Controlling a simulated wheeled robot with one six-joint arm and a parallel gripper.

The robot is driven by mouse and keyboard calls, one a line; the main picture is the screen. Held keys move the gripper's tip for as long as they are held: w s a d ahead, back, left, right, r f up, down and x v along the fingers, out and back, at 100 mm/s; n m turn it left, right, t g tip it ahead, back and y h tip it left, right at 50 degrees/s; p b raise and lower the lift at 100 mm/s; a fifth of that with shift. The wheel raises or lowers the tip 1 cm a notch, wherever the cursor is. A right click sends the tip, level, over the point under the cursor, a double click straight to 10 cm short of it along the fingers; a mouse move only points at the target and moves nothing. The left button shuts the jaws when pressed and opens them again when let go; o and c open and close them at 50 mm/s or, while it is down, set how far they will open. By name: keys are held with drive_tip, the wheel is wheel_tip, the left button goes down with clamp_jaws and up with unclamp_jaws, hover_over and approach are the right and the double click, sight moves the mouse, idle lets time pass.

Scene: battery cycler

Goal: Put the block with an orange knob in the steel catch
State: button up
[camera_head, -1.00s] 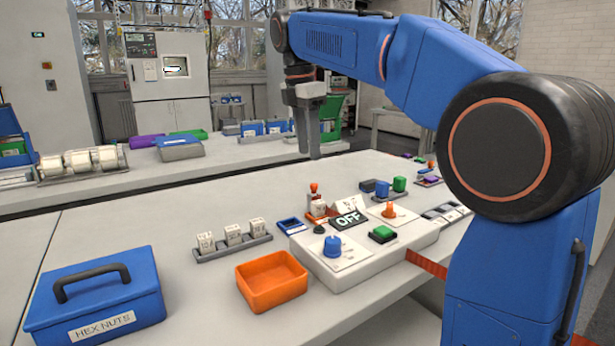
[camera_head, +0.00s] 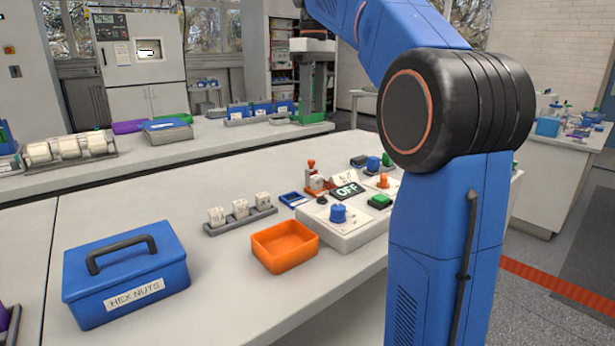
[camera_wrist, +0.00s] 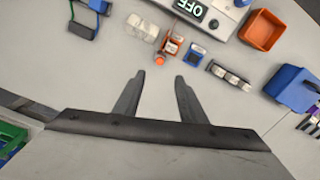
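A white block with an orange knob (camera_head: 311,164) on top sits in an orange-based holder (camera_head: 308,190) behind the control box, near the OFF sign. In the wrist view the orange knob (camera_wrist: 160,59) lies just beyond my fingertips, beside the orange holder (camera_wrist: 173,43). My gripper (camera_wrist: 158,77) is open and empty, its two dark fingers apart above the bench. Another orange knob (camera_head: 383,181) stands on the control box. I cannot make out with certainty which part is the steel catch.
The control box (camera_head: 340,238) carries a blue knob, a green button and the OFF sign. An orange tray (camera_head: 285,246), a grey rack (camera_head: 240,222) of white blocks, a small blue tray (camera_head: 292,199) and a blue HEX NUTS box (camera_head: 125,273) stand nearby.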

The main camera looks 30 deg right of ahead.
hover_over(311, 160)
drive_tip(key=f, duration=0.9)
drive_tip(key=shift+s+d+f, duration=0.15)
drive_tip(key=shift+s+f, duration=0.05)
drive_tip(key=shift+s, duration=0.05)
drive_tip(key=shift+w+f, duration=0.15)
drive_tip(key=shift+f, duration=1.2)
drive_tip(key=shift+w+f, duration=0.1)
drive_tip(key=shift+f, duration=1.2)
clamp_jaws()
